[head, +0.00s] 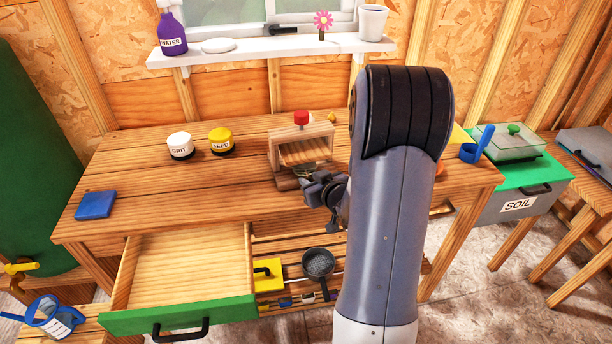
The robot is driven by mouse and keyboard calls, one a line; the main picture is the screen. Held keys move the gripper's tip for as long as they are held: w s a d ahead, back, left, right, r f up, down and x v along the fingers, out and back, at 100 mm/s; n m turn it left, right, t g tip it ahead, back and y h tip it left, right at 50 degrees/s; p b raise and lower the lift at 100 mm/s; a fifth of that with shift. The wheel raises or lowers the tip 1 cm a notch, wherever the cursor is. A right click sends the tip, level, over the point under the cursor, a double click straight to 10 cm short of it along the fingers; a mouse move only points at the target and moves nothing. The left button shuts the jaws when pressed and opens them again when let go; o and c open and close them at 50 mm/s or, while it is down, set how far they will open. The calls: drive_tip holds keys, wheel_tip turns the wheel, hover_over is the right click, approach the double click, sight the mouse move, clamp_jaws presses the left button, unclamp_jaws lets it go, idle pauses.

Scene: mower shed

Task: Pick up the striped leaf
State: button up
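I cannot make out a striped leaf in the head view. My gripper (322,189) is at the front of a small wooden box (283,150) with a red knob (301,118) on top, on the workbench. A small dark shape lies by the lower edge of the box's opening, close to the fingers. It is too small and partly hidden to name. Whether the fingers are open or shut does not show clearly. My arm hides the bench to the right of the box.
The workbench (150,180) holds a white GRIT jar (180,146), a yellow SEED jar (221,141) and a blue square (96,204). A green-fronted drawer (185,316) stands open and empty below. The bench's middle left is clear. A SOIL bin (518,204) stands at right.

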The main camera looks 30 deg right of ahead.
drive_tip(key=c, duration=0.4)
drive_tip(key=shift+o, duration=0.2)
